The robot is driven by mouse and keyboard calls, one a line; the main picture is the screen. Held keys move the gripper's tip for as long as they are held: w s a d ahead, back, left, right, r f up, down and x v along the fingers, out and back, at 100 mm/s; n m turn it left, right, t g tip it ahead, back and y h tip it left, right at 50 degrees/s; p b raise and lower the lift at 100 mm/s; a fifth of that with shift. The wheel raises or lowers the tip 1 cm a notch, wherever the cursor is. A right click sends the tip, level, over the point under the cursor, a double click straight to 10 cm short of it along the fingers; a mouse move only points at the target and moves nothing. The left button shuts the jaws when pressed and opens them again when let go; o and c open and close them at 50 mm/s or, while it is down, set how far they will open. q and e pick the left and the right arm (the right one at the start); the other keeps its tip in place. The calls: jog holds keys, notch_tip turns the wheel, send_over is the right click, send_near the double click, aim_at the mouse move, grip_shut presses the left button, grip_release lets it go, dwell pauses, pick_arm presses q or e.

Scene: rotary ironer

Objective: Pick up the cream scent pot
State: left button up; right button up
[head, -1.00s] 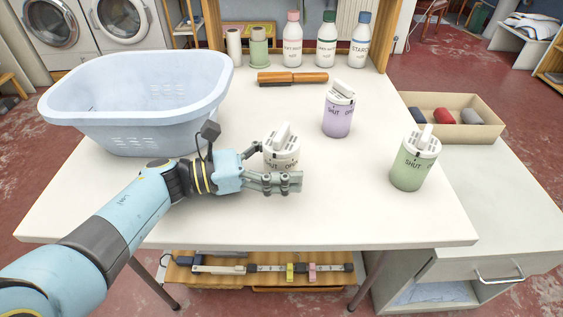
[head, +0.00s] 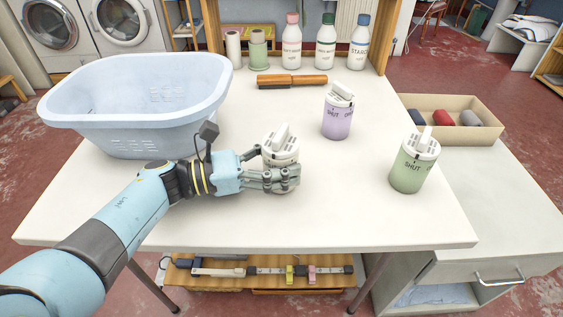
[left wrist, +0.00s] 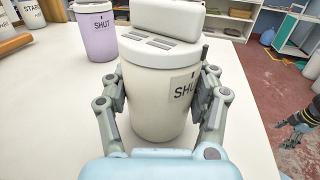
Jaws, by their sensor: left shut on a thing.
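A lilac pot (head: 337,117) and a green pot (head: 408,172) stand to the right. A pale blue basket (head: 140,125) is close behind my left arm. A brush (head: 292,80) and several bottles are at the back. The table front is clear.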

aim_at(276, 150)
pick_arm(q)
notch_tip(276, 150, up, 18)
jog(key=shift+f, duration=0.15)
dwell(0.3)
jog(key=shift+m+g, duration=0.6)
jog(key=shift+g, duration=0.3)
jog(key=s+f, duration=0.1)
jog(key=f, duration=0.3)
jog(key=s+a+f, duration=0.1)
jog(key=f, duration=0.3)
jog(key=s+a+f, duration=0.1)
jog(key=f, duration=0.3)
jog(key=shift+a+f, duration=0.1)
jog(key=shift+f, duration=0.05)
jog(key=shift+n+t, duration=0.6)
jog(key=shift+t, duration=0.3)
jog(key=w+d+f, duration=0.2)
jog(key=w, duration=0.1)
jog(key=shift+d+f, duration=0.15)
jog(key=shift+f, duration=0.25)
jog(key=shift+f, duration=0.1)
jog(key=shift+f, duration=1.1)
jog(key=shift+f, duration=0.25)
